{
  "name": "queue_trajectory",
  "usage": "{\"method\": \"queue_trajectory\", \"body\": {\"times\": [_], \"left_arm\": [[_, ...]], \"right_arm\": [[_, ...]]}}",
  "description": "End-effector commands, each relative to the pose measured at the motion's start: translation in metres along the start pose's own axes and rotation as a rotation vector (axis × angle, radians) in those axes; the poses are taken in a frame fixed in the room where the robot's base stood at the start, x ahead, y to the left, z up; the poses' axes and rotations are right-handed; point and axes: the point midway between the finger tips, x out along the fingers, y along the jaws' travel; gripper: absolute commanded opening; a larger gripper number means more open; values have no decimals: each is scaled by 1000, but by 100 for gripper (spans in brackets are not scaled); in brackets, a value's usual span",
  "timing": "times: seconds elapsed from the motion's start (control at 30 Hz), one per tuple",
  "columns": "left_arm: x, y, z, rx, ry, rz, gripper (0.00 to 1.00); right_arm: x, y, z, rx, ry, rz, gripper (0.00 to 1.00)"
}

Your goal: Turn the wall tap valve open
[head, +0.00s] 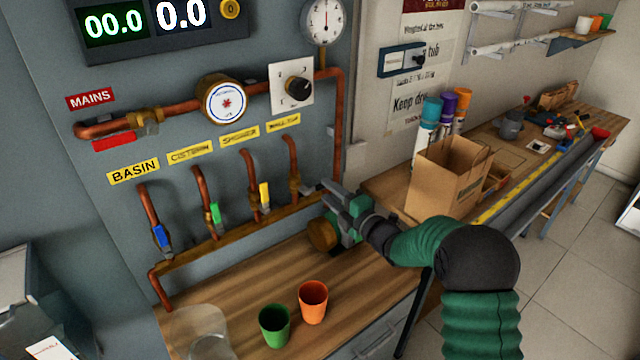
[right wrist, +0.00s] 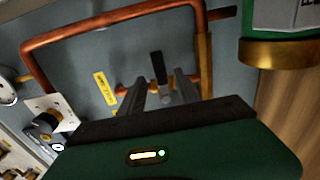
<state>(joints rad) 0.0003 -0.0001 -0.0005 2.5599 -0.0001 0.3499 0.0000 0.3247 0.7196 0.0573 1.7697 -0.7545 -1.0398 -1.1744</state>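The wall tap valve sits at the foot of the fourth copper branch pipe, under the far-right yellow label (head: 283,122). In the head view a small grey part of the valve (head: 306,190) shows; its dark lever is hard to make out. In the right wrist view the black lever (right wrist: 158,68) shows beyond and between the fingertips. My right gripper (head: 335,200) is just right of the valve. Its two fingers (right wrist: 160,90) are apart with nothing held; contact with the lever cannot be told. My left gripper is out of view.
Blue (head: 160,236), green (head: 215,213) and yellow (head: 265,196) levers are on the neighbouring branches. A brass-rimmed green object (head: 322,235) is close beside my right gripper. Green (head: 274,325) and orange (head: 313,302) cups stand on the bench. A cardboard box (head: 440,180) is right.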

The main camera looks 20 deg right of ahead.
Motion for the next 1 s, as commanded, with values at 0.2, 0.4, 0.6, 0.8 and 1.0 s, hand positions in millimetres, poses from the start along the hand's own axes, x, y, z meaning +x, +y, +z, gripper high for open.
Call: {"method": "queue_trajectory", "body": {"times": [0.2, 0.4, 0.6, 0.8, 1.0], "left_arm": [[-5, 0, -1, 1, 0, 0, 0], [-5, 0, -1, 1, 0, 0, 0], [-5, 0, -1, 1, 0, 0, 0], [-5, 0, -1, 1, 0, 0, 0], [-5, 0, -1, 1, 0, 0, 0]], "right_arm": [[36, -1, 3, 4, -2, 0, 39], [44, 0, 1, 3, -3, -1, 39], [44, 0, -1, 0, -3, -1, 31], [43, -1, 1, 3, -3, -1, 5], [43, -1, 3, 2, -5, -2, 0]]}}
